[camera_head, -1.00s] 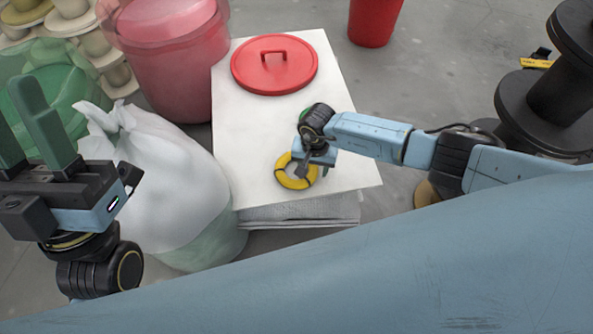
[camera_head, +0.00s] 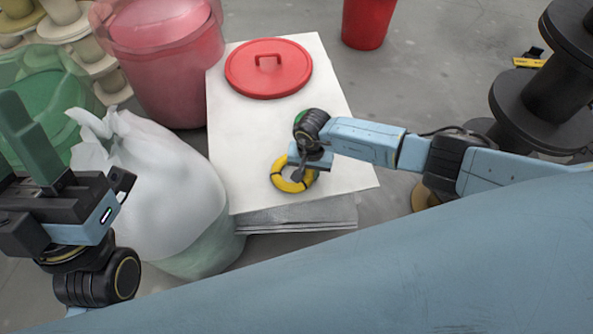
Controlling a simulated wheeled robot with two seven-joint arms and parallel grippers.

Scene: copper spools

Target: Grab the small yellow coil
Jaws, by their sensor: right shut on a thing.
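The small yellow coil (camera_head: 278,175) is a ring with dark bands, near the front of the white tabletop (camera_head: 245,130). My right gripper (camera_head: 298,174) reaches down over it from the right and is shut on its upper right side. The fingertips are small and partly hidden by the wrist. I cannot tell whether the coil touches the tabletop. My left gripper (camera_head: 14,150) is at the left edge, with its green fingers pointing up, apart and empty, away from the coil.
A red lid (camera_head: 268,80) lies at the back of the tabletop. A white bag (camera_head: 150,185) and a red translucent bin (camera_head: 165,75) stand to its left. A red bucket (camera_head: 367,22) is behind, and large black spools (camera_head: 545,100) stand at the right.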

